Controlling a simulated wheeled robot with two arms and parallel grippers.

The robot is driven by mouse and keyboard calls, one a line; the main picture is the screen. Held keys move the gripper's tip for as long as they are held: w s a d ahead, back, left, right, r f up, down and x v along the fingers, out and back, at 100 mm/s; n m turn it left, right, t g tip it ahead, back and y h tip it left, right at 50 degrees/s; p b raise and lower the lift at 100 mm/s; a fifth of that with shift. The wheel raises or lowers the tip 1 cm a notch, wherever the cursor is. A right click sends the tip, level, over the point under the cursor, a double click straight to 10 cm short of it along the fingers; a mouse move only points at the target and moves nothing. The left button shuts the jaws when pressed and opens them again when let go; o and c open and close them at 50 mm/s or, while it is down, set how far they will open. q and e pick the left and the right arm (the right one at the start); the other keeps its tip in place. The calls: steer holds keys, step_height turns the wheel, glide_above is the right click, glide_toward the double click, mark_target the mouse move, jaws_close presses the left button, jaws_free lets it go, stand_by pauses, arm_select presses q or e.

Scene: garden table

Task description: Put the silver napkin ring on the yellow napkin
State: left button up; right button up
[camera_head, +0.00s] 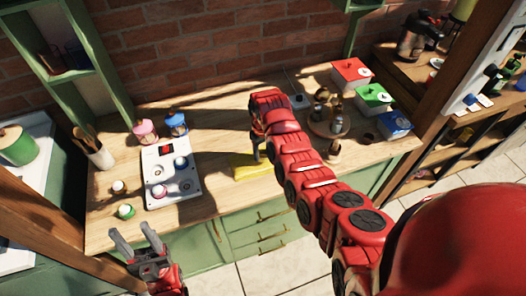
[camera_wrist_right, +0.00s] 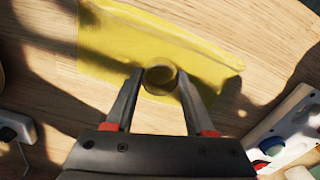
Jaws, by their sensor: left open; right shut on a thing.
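The yellow napkin (camera_head: 243,170) lies on the wooden table near its front edge, in front of my right arm in the head view. In the right wrist view the napkin (camera_wrist_right: 110,55) spreads flat beneath the fingers. My right gripper (camera_wrist_right: 160,75) is shut on the round silver napkin ring (camera_wrist_right: 160,80), which looks dark and yellowish against the cloth. The ring is over the napkin; I cannot tell whether it touches it. In the head view my right gripper (camera_head: 257,155) points down at the napkin and the ring is too small to make out. My left gripper (camera_head: 135,241) is open and empty, by the table's front left.
A white panel (camera_head: 172,172) with several small jars on and around it stands left of the napkin. A round wooden tray (camera_head: 328,122) with small items is to the right. Red (camera_head: 351,74), green (camera_head: 373,97) and blue (camera_head: 394,123) boxes line the right end.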

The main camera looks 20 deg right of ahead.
steer(key=shift+f, duration=0.45)
steer(key=shift+f, duration=0.15)
steer(key=shift+f+b, duration=0.4)
steer(key=shift+s+f, duration=0.1)
